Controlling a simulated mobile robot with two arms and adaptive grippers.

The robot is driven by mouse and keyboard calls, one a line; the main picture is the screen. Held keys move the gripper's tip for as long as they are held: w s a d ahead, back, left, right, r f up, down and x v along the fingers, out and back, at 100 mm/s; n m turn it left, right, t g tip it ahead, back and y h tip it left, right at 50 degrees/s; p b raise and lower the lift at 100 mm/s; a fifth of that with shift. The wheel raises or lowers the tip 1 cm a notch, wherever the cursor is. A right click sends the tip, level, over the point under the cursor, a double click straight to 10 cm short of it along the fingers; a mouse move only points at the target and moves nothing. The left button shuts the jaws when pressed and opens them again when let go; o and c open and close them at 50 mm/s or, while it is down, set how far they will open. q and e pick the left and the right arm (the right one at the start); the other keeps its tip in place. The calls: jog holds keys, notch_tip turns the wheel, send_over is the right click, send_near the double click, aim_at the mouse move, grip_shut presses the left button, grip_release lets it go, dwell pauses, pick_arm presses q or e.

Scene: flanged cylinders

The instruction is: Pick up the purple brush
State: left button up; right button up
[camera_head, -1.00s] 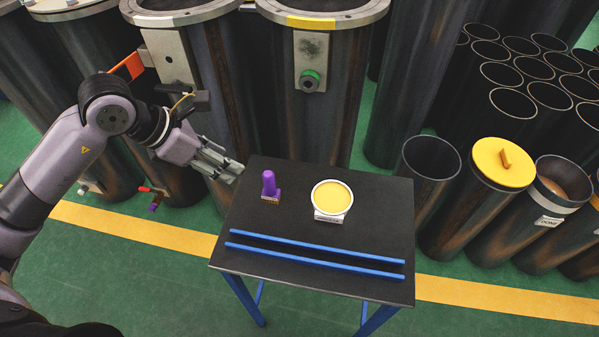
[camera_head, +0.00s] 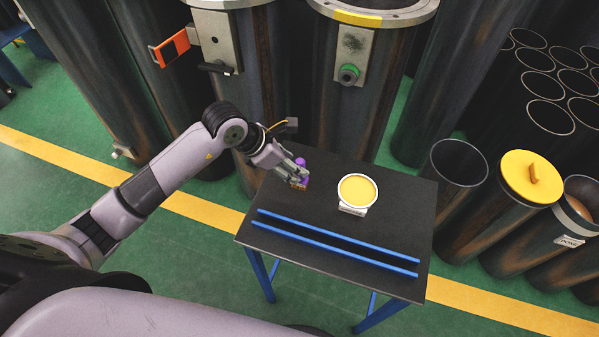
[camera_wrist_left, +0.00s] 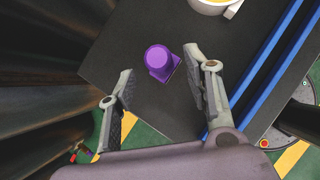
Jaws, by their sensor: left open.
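The purple brush (camera_head: 301,172) stands upright on the dark table (camera_head: 390,205), near its far left part. My left gripper (camera_head: 294,174) is at the brush and hides part of it in the head view. In the left wrist view the brush (camera_wrist_left: 158,60) shows between and a little beyond the two open fingers of my left gripper (camera_wrist_left: 160,86). The right finger is close to the brush's base, and the left finger is farther off. I cannot tell whether any finger touches it. My right gripper is not in view.
A white container with yellow contents (camera_head: 358,191) stands right of the brush. Two blue rails (camera_head: 330,242) run along the table's near side. Large dark flanged cylinders (camera_head: 350,110) stand close behind the table. A yellow-lidded cylinder (camera_head: 530,178) stands to the right.

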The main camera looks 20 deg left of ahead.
pick_arm(q)
jog(key=x, duration=0.3)
jog(key=shift+w+d+p, duration=0.2)
jog(key=shift+d+p, duration=0.15)
jog(key=shift+p, duration=0.05)
jog(key=shift+f, duration=0.2)
jog(key=c, duration=0.7)
grip_shut()
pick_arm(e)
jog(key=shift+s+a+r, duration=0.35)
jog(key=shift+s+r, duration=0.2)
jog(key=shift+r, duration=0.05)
